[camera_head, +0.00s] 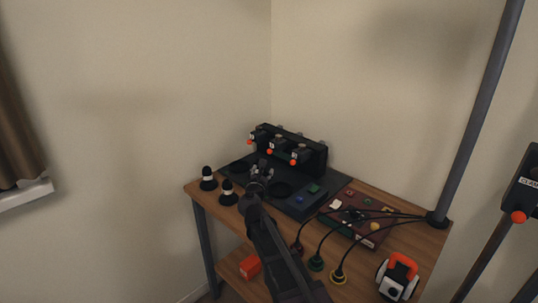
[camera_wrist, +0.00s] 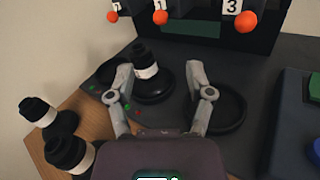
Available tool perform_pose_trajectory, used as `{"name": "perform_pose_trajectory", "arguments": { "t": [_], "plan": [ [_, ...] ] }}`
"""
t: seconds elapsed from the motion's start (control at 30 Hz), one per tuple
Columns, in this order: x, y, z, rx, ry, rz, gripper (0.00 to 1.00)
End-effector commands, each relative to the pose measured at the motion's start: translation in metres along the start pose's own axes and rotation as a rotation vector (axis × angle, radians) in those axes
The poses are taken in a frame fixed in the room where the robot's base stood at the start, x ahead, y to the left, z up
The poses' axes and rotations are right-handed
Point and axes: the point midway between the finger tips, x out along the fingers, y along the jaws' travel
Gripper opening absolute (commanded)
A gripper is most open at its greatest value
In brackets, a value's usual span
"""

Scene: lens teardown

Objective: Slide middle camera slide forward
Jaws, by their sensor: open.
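The black rack (camera_head: 312,155) at the back of the table bears three camera slides with orange knobs. The middle camera slide (camera_head: 277,146) has its orange knob (camera_head: 269,151) facing the front; this knob also shows in the wrist view (camera_wrist: 160,17), at the top centre. My gripper (camera_wrist: 157,78) is open, with its fingers spread apart, in front of the rack and clear of the knobs. A black lens with a white band (camera_wrist: 147,72) stands upright on the dark mat, between and beyond the fingertips in the wrist view. I cannot tell its exact depth from the fingers.
Two black lenses with white bands, (camera_head: 208,178) and (camera_head: 227,192), stand at the table's left edge. An empty dark ring (camera_wrist: 222,108) lies right of my fingers. A dark box with blue and green buttons (camera_head: 303,199) and a red panel with cables (camera_head: 362,220) occupy the right.

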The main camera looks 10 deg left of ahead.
Motion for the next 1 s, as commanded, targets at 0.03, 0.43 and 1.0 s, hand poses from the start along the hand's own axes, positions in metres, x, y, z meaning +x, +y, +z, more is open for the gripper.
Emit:
{"name": "perform_pose_trajectory", "arguments": {
  "t": [0.03, 0.43, 1.0],
  "plan": [
    [0.0, 0.0, 0.0, 0.001, 0.0, 0.0, 0.67],
    [0.017, 0.001, 0.0, 0.003, 0.001, -0.001, 0.67],
    [0.1, 0.001, -0.001, 0.004, 0.001, -0.002, 0.67]
  ]
}}
